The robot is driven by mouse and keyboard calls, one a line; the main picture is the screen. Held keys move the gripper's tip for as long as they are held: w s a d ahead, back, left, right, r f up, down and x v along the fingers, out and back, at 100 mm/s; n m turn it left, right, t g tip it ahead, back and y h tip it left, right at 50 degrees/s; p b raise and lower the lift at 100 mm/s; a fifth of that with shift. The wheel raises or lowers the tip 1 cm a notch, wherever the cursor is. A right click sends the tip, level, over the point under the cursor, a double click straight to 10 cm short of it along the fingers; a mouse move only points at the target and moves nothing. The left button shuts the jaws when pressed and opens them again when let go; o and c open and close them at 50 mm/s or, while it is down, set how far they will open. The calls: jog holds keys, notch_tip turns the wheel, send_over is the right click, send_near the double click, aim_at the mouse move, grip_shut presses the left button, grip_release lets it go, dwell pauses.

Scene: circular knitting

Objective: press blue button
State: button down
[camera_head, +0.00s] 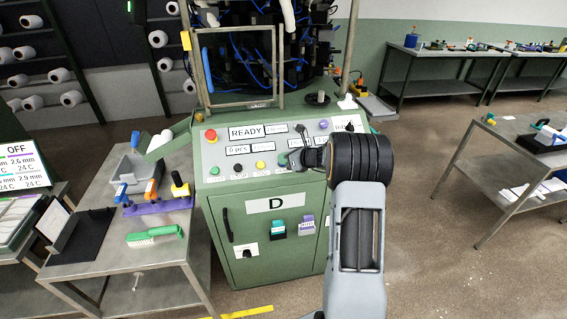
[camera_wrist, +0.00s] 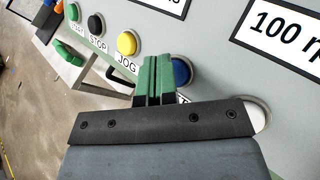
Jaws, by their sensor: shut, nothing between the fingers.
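The blue button (camera_wrist: 181,72) is a round button in a pale ring on the grey panel in the wrist view. My gripper's green fingers (camera_wrist: 154,80) are shut with nothing between them and cover the button's left part. I cannot tell whether the fingertips touch it. In the head view my gripper (camera_head: 285,160) is at the lower right of the sloped panel of the green machine (camera_head: 225,208), and the blue button cannot be made out there.
The yellow JOG button (camera_wrist: 127,43), black STOP button (camera_wrist: 96,23) and green START button (camera_wrist: 72,12) run up and left. A white button (camera_wrist: 259,113) is partly hidden by my gripper. A red knob (camera_head: 211,135) sits on the panel. A side table (camera_head: 95,268) holds tools.

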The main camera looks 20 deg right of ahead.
jog(key=shift+s+r, duration=0.1)
jog(key=shift+r, duration=0.05)
jog(key=s+r+p, duration=0.2)
jog(key=r, duration=0.1)
jog(key=s+r+p, duration=0.1)
jog(key=shift+s+a+r, duration=0.15)
jog(key=shift+a+r, duration=0.2)
jog(key=shift+r, duration=0.05)
dwell(1.0)
